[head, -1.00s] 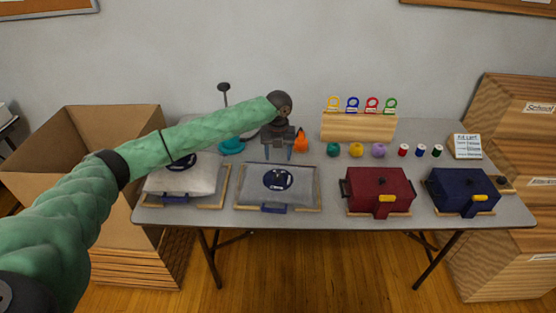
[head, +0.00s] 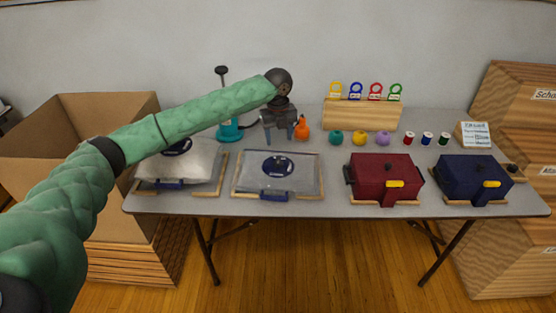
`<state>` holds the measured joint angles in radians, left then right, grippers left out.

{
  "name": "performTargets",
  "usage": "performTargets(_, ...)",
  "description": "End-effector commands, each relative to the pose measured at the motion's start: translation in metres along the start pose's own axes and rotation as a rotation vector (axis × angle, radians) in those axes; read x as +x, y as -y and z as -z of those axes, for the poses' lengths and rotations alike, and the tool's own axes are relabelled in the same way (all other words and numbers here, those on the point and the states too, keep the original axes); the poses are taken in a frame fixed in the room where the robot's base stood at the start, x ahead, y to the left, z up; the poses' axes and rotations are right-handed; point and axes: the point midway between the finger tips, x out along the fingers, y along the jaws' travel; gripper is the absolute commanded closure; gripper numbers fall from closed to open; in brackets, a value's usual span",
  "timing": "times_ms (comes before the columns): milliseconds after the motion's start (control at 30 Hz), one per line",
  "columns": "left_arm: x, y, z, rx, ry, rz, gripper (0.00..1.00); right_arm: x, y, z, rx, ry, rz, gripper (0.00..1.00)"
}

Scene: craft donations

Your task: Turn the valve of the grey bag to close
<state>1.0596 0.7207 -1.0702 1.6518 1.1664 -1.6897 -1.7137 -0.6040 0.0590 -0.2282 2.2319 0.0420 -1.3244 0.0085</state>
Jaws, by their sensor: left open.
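The grey bag (head: 305,178) lies flat on a wooden-edged board on the table, left of centre. Its round dark blue valve (head: 278,167) with white marking is on the upper middle of the bag. A blue clip is at its front edge. My left gripper (head: 279,138) points down just behind the bag's far edge, beyond the valve. It is open, with nothing seen between its fingers, and appears apart from the valve. My right gripper is not in view.
A whiter bag (head: 203,171) lies to the left, partly under my left arm. A red bag (head: 380,170) and a navy bag (head: 465,175) are to the right. An orange bottle (head: 302,130), yarn balls and a wooden rack (head: 360,117) stand behind.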

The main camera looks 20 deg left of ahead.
Motion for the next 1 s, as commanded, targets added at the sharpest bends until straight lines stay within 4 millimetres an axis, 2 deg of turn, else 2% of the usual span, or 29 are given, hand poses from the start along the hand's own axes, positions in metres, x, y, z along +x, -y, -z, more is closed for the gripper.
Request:
performTargets(200, -0.003, -0.002, 0.007, -0.338, -0.016, -0.015, 0.44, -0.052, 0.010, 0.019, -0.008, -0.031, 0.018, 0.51)
performTargets(400, -0.004, -0.005, 0.013, -0.698, -0.022, -0.038, 0.44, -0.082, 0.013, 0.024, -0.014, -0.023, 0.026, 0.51)
performTargets(600, -0.004, -0.007, 0.015, -1.013, -0.019, -0.056, 0.44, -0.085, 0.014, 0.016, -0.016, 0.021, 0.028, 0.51)
performTargets(700, -0.004, -0.007, 0.015, -1.118, -0.015, -0.060, 0.44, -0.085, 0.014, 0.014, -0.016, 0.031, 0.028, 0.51)
performTargets(867, -0.003, -0.007, 0.015, -1.197, -0.012, -0.062, 0.44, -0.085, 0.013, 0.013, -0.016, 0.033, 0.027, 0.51)
performTargets(1000, 0.006, -0.008, 0.015, -1.205, -0.011, -0.063, 0.44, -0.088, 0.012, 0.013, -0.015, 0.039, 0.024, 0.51)
